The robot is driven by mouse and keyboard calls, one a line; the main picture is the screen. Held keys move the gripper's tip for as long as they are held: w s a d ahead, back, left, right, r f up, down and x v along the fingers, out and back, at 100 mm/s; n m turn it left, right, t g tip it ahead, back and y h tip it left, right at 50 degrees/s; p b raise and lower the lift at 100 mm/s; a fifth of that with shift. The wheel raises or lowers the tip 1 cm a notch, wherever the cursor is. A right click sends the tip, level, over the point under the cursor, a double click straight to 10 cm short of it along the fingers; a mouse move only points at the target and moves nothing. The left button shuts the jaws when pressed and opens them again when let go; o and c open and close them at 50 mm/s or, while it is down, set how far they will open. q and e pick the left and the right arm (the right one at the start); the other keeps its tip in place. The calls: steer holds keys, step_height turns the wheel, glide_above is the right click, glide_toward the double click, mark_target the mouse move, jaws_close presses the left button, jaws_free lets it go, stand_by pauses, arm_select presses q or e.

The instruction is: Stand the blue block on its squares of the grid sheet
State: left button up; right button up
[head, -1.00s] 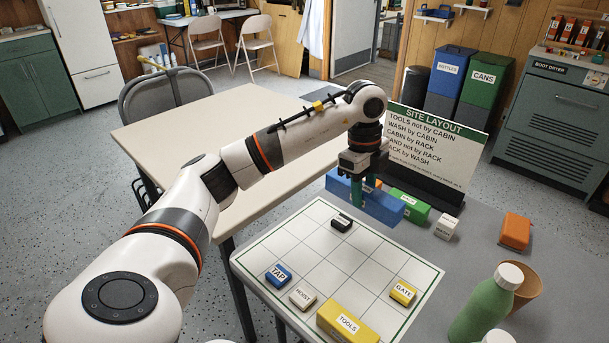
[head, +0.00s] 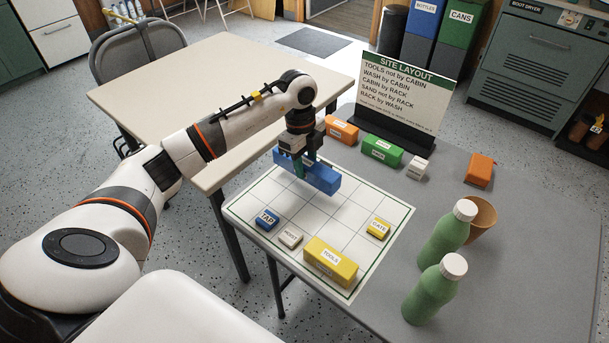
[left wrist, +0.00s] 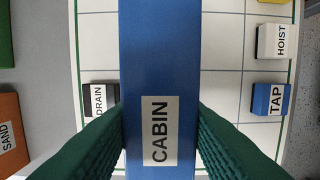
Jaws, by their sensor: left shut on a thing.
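My left gripper (head: 299,169) is shut on the long blue block (head: 323,179), which reads CABIN in the left wrist view (left wrist: 160,60). The block lies lengthwise and is held above the far part of the grid sheet (head: 350,214). On the sheet are the small blue TAP block (head: 266,219), the white HOIST block (head: 290,238), the long yellow TOOLS block (head: 331,262) and the yellow GATE block (head: 378,229). The black DRAIN block (left wrist: 99,99) shows beside the held block in the left wrist view and is hidden in the head view. My right gripper is out of view.
Behind the sheet stand an orange block (head: 341,130), a green block (head: 382,150), a white block (head: 417,167) and the SITE LAYOUT sign (head: 408,92). To the right are an orange box (head: 480,170), a brown cup (head: 481,218) and two green bottles (head: 447,237).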

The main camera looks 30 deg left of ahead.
mark_target(306, 176)
arm_select(q)
steer(key=shift+f, duration=2.05)
steer(key=shift+f, duration=0.2)
steer(key=o, duration=1.1)
steer(key=r, duration=0.4)
steer(key=a+r, duration=0.1)
steer(key=r, duration=0.7)
steer(key=shift+a+r, duration=0.2)
steer(key=shift+a, duration=0.05)
